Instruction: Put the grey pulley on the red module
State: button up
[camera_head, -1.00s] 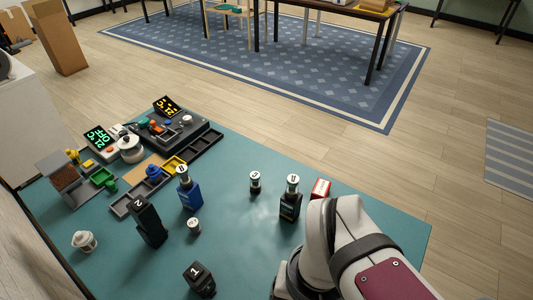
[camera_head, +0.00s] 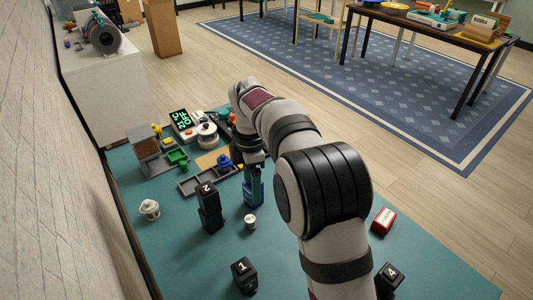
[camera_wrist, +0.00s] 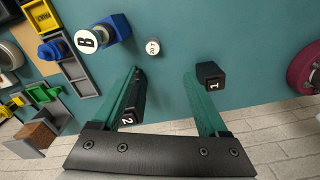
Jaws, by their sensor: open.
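The grey pulley is a small cylinder with a pale labelled top (camera_head: 249,221), standing on the teal mat right of the black module marked 2 (camera_head: 208,207). In the wrist view the pulley (camera_wrist: 152,46) lies just beyond the fingertips, between their lines. My gripper (camera_head: 254,168) is in front of the blue module (camera_head: 254,193), partly hiding it. In the wrist view its two teal fingers (camera_wrist: 161,74) are spread apart with nothing between them. The red module (camera_head: 383,220) is a small red box with a white label on the mat, right of my arm.
Black modules marked 1 (camera_head: 244,276) and 4 (camera_head: 389,278) stand near the front. A whitish knobbed part (camera_head: 149,209) is at left. Grey trays (camera_head: 196,185) and a green-lit display (camera_head: 183,122) are behind. My arm hides the mat's middle.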

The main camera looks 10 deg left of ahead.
aim_at(250, 218)
jog(key=f, duration=0.5)
jog(key=a+f+n, duration=0.1)
jog(key=f, duration=0.5)
jog(key=w+f+n, duration=0.1)
jog(key=f, duration=0.5)
jog(key=shift+a+f, duration=0.15)
jog(key=shift+f, duration=0.1)
grip_shut()
